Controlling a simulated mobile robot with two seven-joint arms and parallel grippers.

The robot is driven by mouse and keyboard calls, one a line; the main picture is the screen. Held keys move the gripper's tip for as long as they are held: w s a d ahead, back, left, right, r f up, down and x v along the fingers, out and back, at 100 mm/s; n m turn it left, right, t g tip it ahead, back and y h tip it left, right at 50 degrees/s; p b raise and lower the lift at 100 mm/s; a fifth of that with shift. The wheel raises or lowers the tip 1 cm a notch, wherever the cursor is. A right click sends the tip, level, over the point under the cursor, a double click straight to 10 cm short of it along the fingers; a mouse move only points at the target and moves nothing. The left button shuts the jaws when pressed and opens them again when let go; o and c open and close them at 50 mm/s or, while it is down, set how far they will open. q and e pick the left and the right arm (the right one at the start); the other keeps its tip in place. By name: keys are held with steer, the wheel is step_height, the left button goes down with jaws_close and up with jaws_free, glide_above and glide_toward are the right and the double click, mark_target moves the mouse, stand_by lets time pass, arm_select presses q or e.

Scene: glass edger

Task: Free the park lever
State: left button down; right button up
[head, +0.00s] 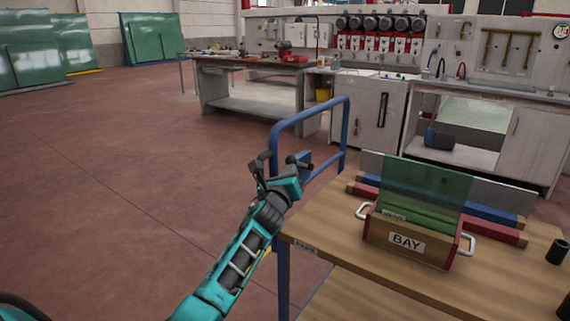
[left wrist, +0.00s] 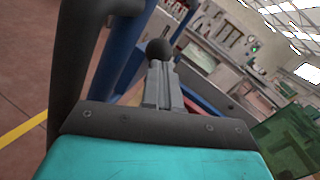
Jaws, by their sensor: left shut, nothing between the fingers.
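My left gripper (head: 291,178) is beside the blue tubular rail of the cart, at the left end of the wooden bench top. In the left wrist view its grey fingers (left wrist: 163,84) are shut together with nothing between them. A round black knob (left wrist: 158,50), which looks like the end of the park lever, shows just past the fingertips. I cannot tell whether they touch. In the head view a small dark knobbed piece (head: 299,161) stands by the hand. The rest of the lever is hidden. My right gripper is not in view.
The blue rail (head: 347,128) rises at the cart's end. A wooden box marked BAY (head: 380,238), holding green glass, stands on the wooden top (head: 335,229). A dark cup (head: 557,252) stands at far right. Open floor (head: 120,160) lies to the left.

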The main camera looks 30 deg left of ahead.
arm_select(q)
step_height(320, 180, up, 2)
steer(key=shift+w+a+p, duration=0.1)
steer(key=shift+w+p, duration=0.05)
steer(key=shift+p, duration=0.55)
steer(key=shift+w+r+g+p, duration=0.15)
steer(key=shift+g+p, duration=0.15)
steer(key=shift+p, duration=0.25)
steer(key=w+r+p, duration=0.3)
steer(key=w+r, duration=0.2)
steer(key=shift+w+d+r, duration=0.15)
steer(key=shift+d+r, duration=0.05)
steer(key=shift+r, duration=0.05)
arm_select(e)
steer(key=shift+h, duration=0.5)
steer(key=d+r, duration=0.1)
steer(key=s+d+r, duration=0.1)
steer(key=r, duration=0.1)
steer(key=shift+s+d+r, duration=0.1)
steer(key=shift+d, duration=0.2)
arm_select(q)
steer(key=shift+r, duration=0.1)
